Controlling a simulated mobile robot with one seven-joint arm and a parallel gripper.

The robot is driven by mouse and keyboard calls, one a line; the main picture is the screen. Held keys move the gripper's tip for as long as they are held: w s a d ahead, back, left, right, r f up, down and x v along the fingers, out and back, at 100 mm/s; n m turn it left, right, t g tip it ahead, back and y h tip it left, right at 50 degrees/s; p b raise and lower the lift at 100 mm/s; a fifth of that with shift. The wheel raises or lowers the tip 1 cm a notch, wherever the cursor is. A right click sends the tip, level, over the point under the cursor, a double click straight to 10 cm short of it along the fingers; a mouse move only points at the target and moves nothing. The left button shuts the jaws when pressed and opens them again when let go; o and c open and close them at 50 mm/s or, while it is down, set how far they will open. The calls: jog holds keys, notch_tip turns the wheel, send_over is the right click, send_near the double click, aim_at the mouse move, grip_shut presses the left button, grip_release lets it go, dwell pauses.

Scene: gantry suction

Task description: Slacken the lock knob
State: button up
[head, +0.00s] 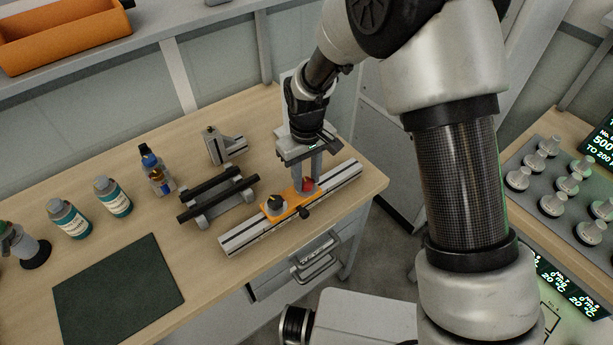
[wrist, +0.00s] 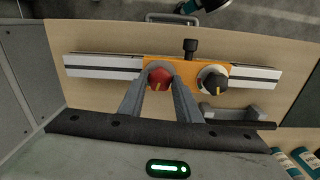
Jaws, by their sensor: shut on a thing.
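A red knob (wrist: 160,77) with a yellow pointer line sits on the orange carriage (wrist: 186,66) of a silver rail (wrist: 104,67). My gripper (wrist: 161,86) is shut on the red knob, one finger on each side of it. In the head view my gripper (head: 309,178) points down over the carriage (head: 290,204), and the red knob (head: 307,186) shows between its fingers. Beside it is a black knob (wrist: 214,84) on a pale dial. A smaller black knob (wrist: 190,46) sticks out of the carriage's side. No label shows which knob is the lock knob.
A black-barred stand (head: 219,197) lies just left of the rail. The bench's right edge is close to the rail.

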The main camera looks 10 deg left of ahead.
aim_at(307, 181)
jog(key=n+b, duration=0.1)
jog(key=n, duration=0.1)
jog(key=shift+n, duration=2.1)
jog(key=o, duration=1.1)
jog(key=shift+c, duration=0.2)
notch_tip(307, 181, up, 18)
jog(key=shift+f, duration=0.2)
